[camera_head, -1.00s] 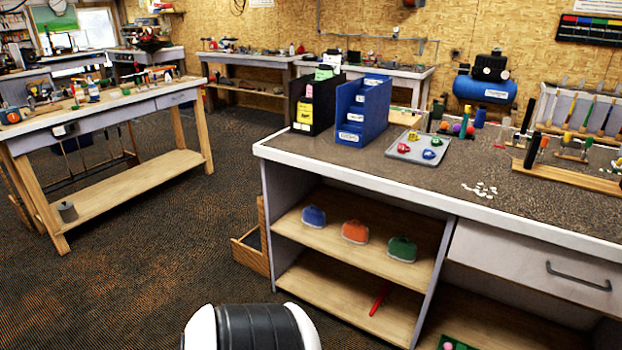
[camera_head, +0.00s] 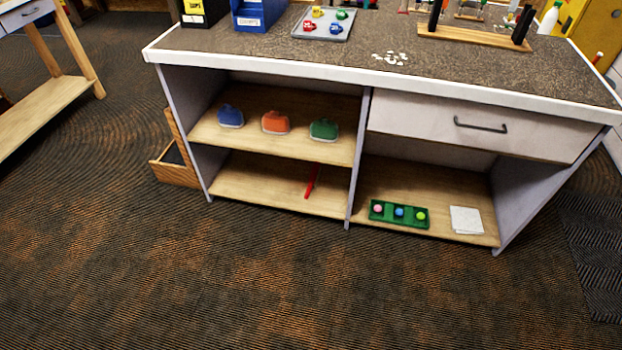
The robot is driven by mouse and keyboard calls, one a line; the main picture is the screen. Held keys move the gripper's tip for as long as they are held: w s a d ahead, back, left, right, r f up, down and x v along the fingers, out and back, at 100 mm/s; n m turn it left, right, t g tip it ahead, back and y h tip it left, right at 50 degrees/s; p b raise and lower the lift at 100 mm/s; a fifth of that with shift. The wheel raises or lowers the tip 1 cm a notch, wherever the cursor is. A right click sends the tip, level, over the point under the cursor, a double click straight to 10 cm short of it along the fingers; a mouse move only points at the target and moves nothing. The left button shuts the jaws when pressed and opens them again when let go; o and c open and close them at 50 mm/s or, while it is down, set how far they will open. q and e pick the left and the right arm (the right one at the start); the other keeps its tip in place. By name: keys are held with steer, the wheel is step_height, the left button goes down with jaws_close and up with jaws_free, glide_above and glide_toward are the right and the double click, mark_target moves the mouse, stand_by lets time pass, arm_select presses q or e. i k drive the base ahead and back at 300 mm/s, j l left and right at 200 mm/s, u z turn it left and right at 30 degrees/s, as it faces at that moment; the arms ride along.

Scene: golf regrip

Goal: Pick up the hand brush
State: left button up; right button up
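A long thin red object (camera_head: 313,180) lies on the lower left shelf of the workbench. It may be the hand brush, but it is too small for me to make out bristles. On the shelf above stand a blue item (camera_head: 230,117), an orange item (camera_head: 275,123) and a green item (camera_head: 323,130), each with a pale lower edge; I cannot tell what they are. Neither of my grippers is in view.
The workbench (camera_head: 470,84) has a closed drawer (camera_head: 480,129). Its lower right shelf holds a green tray (camera_head: 378,216) with coloured balls and white sheets (camera_head: 466,220). A wooden box (camera_head: 174,172) stands at its left side. The floor (camera_head: 270,280) in front is clear.

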mark_target(315, 170)
steer(key=i+j+z, duration=0.3)
steer(key=i, duration=0.2)
steer(key=i+j+z, duration=0.3)
steer(key=i, duration=0.2)
